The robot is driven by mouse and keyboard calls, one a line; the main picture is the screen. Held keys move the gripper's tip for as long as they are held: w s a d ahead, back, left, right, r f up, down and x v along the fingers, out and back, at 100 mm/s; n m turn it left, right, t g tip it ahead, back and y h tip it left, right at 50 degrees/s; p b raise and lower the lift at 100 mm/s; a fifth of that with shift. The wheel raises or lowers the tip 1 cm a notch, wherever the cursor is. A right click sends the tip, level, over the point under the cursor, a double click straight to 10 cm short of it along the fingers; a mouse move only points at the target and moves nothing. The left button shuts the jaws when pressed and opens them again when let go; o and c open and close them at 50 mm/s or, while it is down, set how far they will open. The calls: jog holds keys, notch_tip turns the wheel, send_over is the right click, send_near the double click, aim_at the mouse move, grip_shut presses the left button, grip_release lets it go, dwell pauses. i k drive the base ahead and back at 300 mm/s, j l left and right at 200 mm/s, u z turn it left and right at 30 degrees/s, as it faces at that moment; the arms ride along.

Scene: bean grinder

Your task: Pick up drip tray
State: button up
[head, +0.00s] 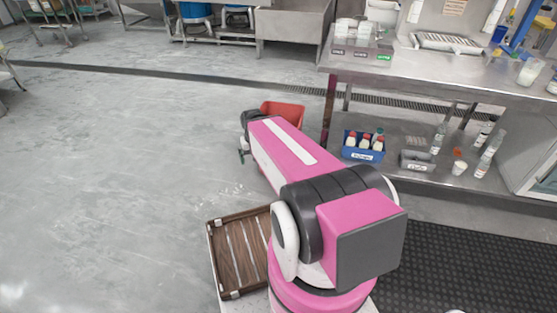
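A low metal tray with a ribbed or slotted top (447,42) lies on the steel table at the upper right; it looks like the drip tray, but it is small in view. My gripper (242,155) is at the far end of my pink and white arm, left of the table and well away from that tray. Only a dark part of the gripper shows beside the arm. Its fingers are too small and hidden to tell if they are open or shut.
The steel table (450,78) has a lower shelf with a blue bottle caddy (363,146), a grey box (417,160) and several bottles. A red bin (284,112) is behind my arm. A brown slatted tray (228,254) is beside my arm's base. The left floor is clear.

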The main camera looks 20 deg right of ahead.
aim_at(458, 45)
jog(key=z, duration=1.95)
jog(key=l, duration=0.35)
jog(key=i+l, duration=0.15)
jog(key=l, duration=0.25)
